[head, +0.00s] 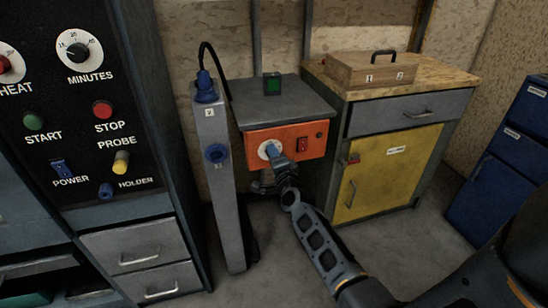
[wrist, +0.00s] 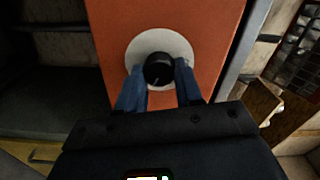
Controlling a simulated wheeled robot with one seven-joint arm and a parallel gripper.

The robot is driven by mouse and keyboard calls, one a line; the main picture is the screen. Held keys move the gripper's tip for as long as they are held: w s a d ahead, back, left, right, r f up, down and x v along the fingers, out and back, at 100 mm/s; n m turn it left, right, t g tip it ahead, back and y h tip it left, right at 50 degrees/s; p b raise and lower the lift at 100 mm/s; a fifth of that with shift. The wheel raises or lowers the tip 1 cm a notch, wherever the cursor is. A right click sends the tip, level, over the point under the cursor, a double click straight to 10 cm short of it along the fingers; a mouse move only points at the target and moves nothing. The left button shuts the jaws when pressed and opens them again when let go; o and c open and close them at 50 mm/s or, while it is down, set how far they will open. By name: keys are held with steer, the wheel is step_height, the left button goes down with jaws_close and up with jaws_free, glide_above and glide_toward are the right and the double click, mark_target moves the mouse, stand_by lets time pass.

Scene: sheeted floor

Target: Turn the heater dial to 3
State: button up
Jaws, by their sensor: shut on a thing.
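The heater is an orange-fronted unit (head: 312,138) under a grey top, at the middle of the head view. Its dial is a round black knob (wrist: 158,69) on a white disc (wrist: 150,42) on the orange panel (wrist: 212,30). My gripper (wrist: 158,82) has one blue finger on each side of the knob and is shut on it. In the head view my gripper (head: 273,151) covers most of the dial. A faint light mark shows on the knob's lower part. No numbers on the disc can be read.
A grey post (head: 219,190) with blue plugs stands left. A yellow-doored cabinet (head: 390,172) with a wooden box (head: 362,72) on top stands right. A black control panel (head: 80,110) is at far left.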

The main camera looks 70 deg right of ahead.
steer(key=shift+f+m, duration=0.1)
steer(key=shift+m, duration=0.5)
steer(key=o, duration=1)
steer(key=shift+o, duration=0.2)
steer(key=p+v, duration=0.2)
steer(key=v, duration=0.5)
steer(key=shift+s+a, duration=0.25)
steer(key=shift+a, duration=0.05)
